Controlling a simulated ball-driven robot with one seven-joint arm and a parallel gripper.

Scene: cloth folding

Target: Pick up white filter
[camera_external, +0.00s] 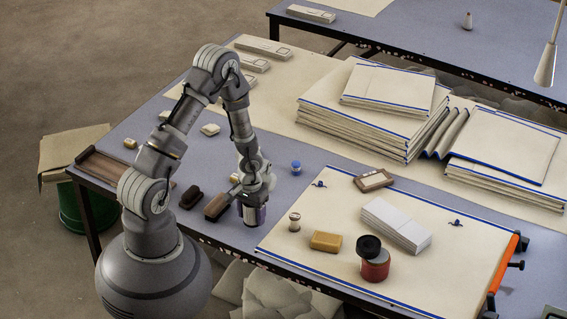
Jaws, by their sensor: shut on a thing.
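My gripper (253,212) is shut and points down at the front of the table, just left of the cream cloth sheet. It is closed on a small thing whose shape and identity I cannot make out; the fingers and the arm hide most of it. Something pale and purplish shows at the fingertips. I cannot single out a white filter for certain. A white stacked block (397,225) lies on the cream sheet, well to the right of my gripper and apart from it.
Dark brushes (218,206) lie close left of my gripper. A small spool (295,222), a tan block (326,241) and a red jar (375,264) with a black top stand on the cream sheet (340,279). Stacks of folded cloth (365,110) fill the back. A blue knob (296,167) stands behind.

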